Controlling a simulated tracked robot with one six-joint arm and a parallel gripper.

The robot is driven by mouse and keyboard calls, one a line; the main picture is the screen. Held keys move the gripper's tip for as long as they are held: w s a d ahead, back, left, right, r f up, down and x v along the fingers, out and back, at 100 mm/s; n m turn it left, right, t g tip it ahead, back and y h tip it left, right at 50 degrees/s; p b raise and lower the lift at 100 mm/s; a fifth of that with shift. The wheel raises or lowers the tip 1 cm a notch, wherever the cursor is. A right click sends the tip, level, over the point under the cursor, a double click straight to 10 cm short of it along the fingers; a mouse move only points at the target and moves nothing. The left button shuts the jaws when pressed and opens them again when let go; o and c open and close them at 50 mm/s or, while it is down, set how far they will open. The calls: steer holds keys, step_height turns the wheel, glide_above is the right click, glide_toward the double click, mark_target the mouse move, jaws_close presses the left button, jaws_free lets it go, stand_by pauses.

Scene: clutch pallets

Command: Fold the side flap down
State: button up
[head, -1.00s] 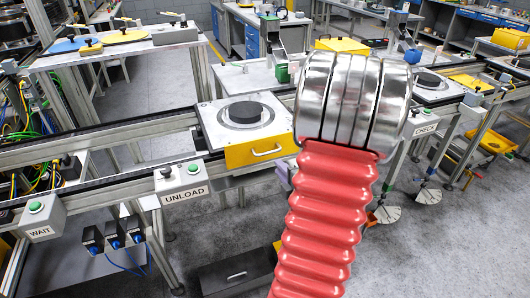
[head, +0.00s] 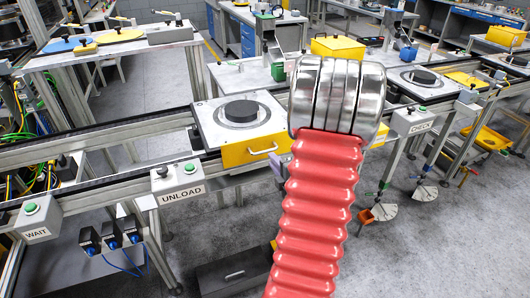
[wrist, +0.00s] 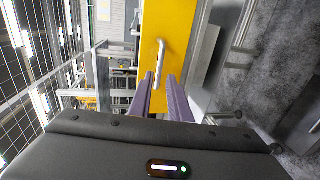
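The side flap is a yellow panel (head: 238,154) with a silver bar handle (head: 263,150). It is on the front side of the pallet (head: 207,118) at the UNLOAD station, and stands roughly upright against it. In the wrist view the flap (wrist: 178,30) is straight ahead, with its handle (wrist: 160,62) in front of it. My gripper (wrist: 161,77) is open, its two purple fingers apart on either side of the handle's near end. I cannot tell whether either finger touches the handle. In the head view my arm hides most of the gripper; only a purple bit shows.
A black round part (head: 241,111) sits on the pallet. The UNLOAD button box (head: 178,181) is on the rail at front left. Another pallet (head: 412,82) stands to the right near the CHECK box (head: 409,120). A dark drawer box (head: 232,274) is low in front.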

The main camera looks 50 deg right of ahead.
mark_target(265, 152)
steer(key=x, duration=0.8)
steer(key=shift+w+d, duration=0.2)
steer(key=shift+w, duration=0.1)
steer(key=shift+c, duration=0.4)
jaws_close()
steer(key=shift+f, duration=0.1)
